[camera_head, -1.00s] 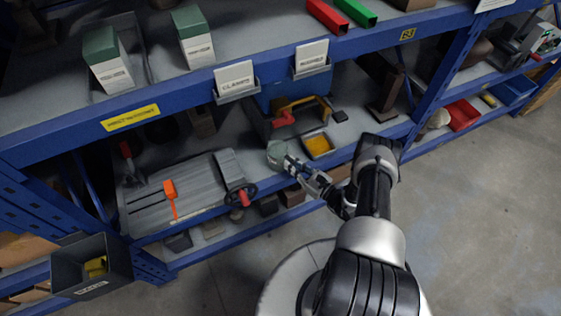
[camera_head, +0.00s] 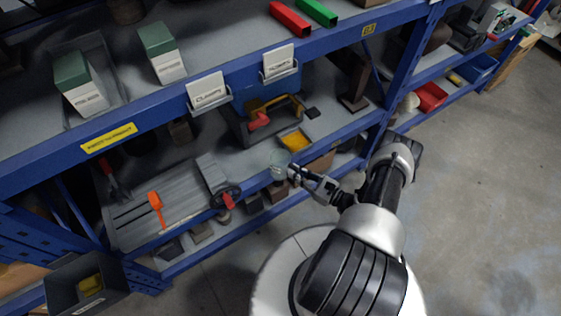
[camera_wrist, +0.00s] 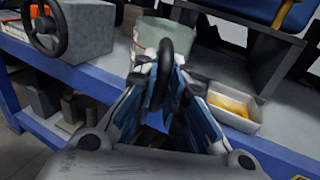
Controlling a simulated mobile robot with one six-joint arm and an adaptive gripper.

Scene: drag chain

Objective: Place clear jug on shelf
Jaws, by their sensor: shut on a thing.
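The clear jug (camera_head: 279,163) is a small, see-through, pale greenish vessel. It overlaps the blue front edge of the middle shelf (camera_head: 255,158). I cannot tell whether its base touches the shelf. In the wrist view, the jug (camera_wrist: 160,32) stands roughly upright just beyond my fingers, with its dark handle (camera_wrist: 181,42) facing me. My gripper (camera_head: 294,172) is shut on the handle; its fingers close around it in the wrist view (camera_wrist: 165,75).
A small tray with yellow contents (camera_head: 295,140) sits right of the jug. A grey machine vise with a dark handwheel (camera_head: 225,197) lies to the left. A toolbox (camera_head: 262,118) stands behind. The upper shelf's blue beam (camera_head: 150,118) overhangs this level.

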